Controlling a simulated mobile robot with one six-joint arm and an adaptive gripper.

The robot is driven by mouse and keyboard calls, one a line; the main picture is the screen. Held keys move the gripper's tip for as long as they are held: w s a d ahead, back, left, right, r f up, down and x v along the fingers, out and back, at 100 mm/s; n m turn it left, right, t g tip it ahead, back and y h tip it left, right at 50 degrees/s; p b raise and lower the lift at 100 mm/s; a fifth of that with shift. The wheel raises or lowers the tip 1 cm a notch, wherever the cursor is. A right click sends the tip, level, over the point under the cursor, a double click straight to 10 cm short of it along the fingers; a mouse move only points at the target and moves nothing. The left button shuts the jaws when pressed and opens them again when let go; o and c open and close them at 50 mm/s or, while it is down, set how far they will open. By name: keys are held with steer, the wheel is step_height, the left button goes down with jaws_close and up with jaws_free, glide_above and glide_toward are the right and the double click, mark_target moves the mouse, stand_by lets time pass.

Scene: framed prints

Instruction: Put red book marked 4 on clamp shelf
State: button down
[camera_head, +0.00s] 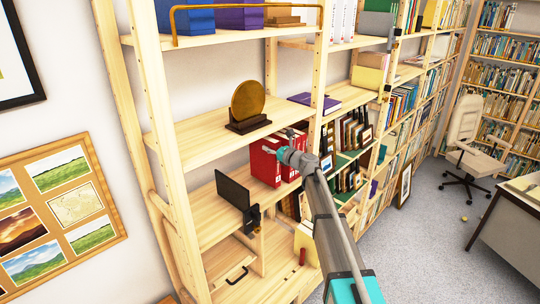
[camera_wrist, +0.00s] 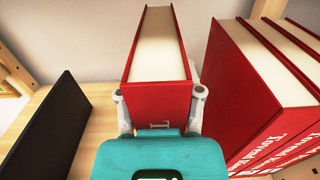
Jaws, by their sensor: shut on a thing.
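The book stands upright, with pale page edges on top. A white mark on its spine is partly hidden by my gripper and I cannot read it for sure. In the head view the red book (camera_head: 264,163) is at the left of the red group. A shelf (camera_head: 215,222) with a black clamp (camera_head: 254,217) on its front edge lies to the left.
More red books (camera_wrist: 262,85) with white lettering stand close on the right. A thin black panel (camera_head: 232,188) stands on the left, with bare board between it and the held book. A round golden disc (camera_head: 248,100) on a dark stand sits on the shelf above.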

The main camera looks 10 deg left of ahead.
steer(key=shift+s+f+b, duration=0.1)
steer(key=shift+f+b, duration=0.5)
steer(key=shift+f, duration=0.3)
steer(key=shift+c, duration=1.1)
jaws_free()
steer(key=v, duration=1.2)
steer(key=shift+s, duration=0.1)
